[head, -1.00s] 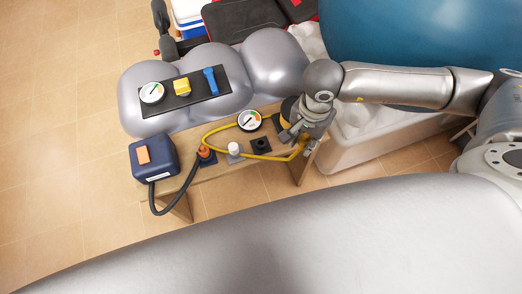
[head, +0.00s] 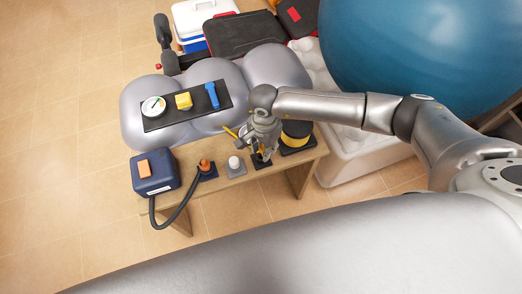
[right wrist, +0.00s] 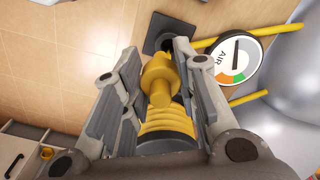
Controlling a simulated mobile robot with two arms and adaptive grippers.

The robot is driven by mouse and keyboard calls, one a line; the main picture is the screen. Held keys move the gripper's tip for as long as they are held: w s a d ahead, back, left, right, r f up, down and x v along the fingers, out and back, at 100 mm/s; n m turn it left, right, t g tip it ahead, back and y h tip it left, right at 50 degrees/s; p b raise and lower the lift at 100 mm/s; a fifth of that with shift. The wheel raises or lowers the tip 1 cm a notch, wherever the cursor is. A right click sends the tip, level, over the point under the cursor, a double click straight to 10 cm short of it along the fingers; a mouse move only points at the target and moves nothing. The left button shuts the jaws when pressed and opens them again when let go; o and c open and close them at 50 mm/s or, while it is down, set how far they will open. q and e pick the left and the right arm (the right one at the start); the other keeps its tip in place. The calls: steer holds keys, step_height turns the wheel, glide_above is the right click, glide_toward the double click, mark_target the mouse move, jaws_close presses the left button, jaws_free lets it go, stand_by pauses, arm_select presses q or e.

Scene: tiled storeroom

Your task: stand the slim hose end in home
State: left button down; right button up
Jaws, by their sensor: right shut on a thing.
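My right gripper (head: 262,150) is shut on the slim yellow hose end, over the black square socket (head: 264,164) on the wooden bench. In the right wrist view the hose end (right wrist: 160,80) sits between the fingers and overlaps part of the socket (right wrist: 168,33). I cannot tell whether its tip is in the hole or above it. The yellow hose (head: 230,131) shows left of the gripper, and also in the right wrist view (right wrist: 270,34). My left gripper is not in view.
An orange hose end (head: 205,165) stands in a dark holder, joined by black hose to a blue box (head: 155,172). A white-topped post (head: 235,164) is close left of the socket. A black-and-yellow reel (head: 297,134) is close right. An AIR gauge (right wrist: 235,59) lies behind.

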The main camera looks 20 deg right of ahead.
mark_target(261, 152)
steer(key=shift+w+a+f, duration=0.35)
steer(key=shift+w+f, duration=0.1)
steer(key=shift+f, duration=1.7)
steer(key=shift+f, duration=0.15)
steer(key=o, duration=1.1)
step_height(261, 152, up, 12)
steer(key=shift+r, duration=0.15)
